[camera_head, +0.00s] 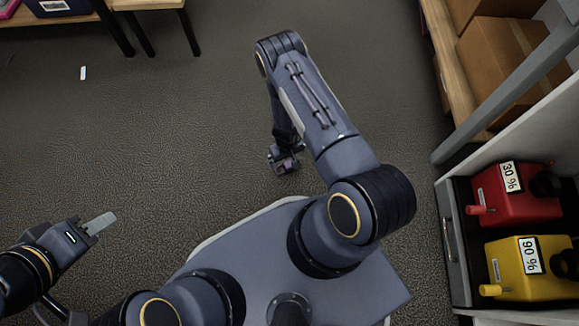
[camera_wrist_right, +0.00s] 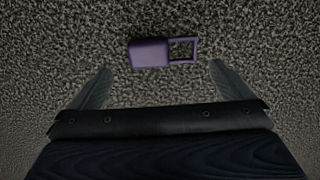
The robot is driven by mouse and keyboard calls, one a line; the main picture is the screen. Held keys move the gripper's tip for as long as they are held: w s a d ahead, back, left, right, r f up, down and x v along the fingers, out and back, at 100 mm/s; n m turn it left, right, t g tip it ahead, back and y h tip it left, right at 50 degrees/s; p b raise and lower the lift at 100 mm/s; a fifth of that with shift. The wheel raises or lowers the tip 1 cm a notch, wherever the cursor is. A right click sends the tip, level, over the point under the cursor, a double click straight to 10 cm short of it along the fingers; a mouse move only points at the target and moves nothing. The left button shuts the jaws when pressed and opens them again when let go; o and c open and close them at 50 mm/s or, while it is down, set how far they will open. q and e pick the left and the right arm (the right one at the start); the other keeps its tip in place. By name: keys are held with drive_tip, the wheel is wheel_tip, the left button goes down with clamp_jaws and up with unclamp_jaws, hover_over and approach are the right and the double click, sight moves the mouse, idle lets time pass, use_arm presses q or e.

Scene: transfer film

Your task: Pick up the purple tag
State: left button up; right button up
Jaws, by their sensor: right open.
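The purple tag (camera_wrist_right: 150,53) lies on the dark textured floor in the right wrist view. It has a solid block at the left and an open rectangular loop at the right. My right gripper (camera_wrist_right: 160,72) is open and empty, with one finger on each side. The tag is just beyond the fingertips, roughly centred between them, and I see no contact. In the head view my right gripper (camera_head: 285,163) points down towards the floor, and I cannot make out the tag there. My left gripper (camera_head: 100,223) is at the lower left, away from the tag, seen edge-on.
A red container (camera_head: 515,205) marked 30% and a yellow container (camera_head: 520,280) marked 90% stand in a cabinet at the right. A small white piece (camera_head: 83,73) lies on the floor. The floor at the left is mostly clear.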

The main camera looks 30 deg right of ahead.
sight(286, 165)
drive_tip(key=f+b, duration=0.3)
drive_tip(key=f, duration=0.2)
drive_tip(key=shift+a, duration=0.2)
drive_tip(key=shift+f, duration=0.65)
drive_tip(key=shift+c, duration=0.3)
drive_tip(key=c, duration=0.8)
drive_tip(key=shift+o, duration=0.2)
drive_tip(key=shift+r, duration=0.1)
